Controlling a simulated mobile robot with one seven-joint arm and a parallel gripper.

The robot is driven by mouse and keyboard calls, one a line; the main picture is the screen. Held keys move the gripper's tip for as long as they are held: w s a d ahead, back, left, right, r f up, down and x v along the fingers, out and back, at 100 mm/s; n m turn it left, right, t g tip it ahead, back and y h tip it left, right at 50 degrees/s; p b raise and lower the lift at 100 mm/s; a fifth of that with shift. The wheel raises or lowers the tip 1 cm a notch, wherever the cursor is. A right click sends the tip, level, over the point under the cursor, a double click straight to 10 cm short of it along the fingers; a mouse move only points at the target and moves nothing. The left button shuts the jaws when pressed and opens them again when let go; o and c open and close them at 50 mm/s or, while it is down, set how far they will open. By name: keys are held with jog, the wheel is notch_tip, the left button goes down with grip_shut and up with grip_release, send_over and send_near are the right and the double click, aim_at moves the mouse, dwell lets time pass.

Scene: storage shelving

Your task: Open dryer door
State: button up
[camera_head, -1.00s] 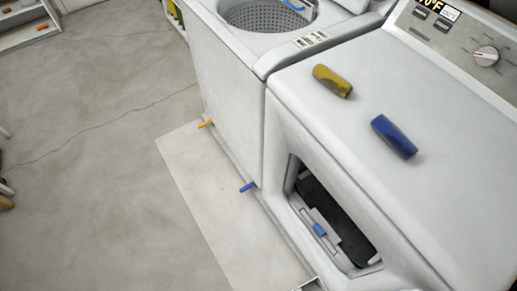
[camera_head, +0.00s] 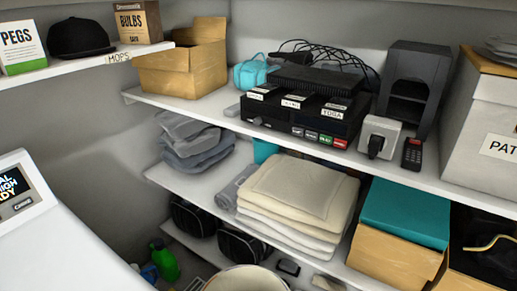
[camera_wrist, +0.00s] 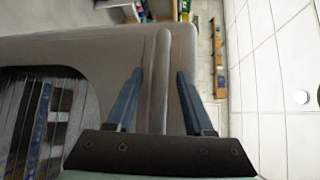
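In the wrist view, my gripper (camera_wrist: 160,72) has its two blue fingers spread apart, one on each side of a raised grey vertical edge (camera_wrist: 160,80). I see a narrow gap beside each finger; contact is not clear. The edge belongs to a grey panel (camera_wrist: 75,48), which may be the dryer door, with a dark window-like area (camera_wrist: 40,115) at the left. I cannot tell how far the door stands open. In the head view, part of a white appliance (camera_head: 75,245) with a display shows at the lower left; the door and gripper are out of that view.
The head view shows shelves (camera_head: 215,112) with a cardboard box (camera_head: 183,68), black electronics (camera_head: 310,107), folded towels (camera_head: 300,190) and a teal-lidded box (camera_head: 403,212). In the wrist view, a pale tiled surface (camera_wrist: 275,90) lies clear right of the panel.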

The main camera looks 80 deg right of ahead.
jog(key=b+v, duration=0.2)
jog(key=v, duration=1.1)
jog(key=shift+f, duration=0.1)
dwell(0.7)
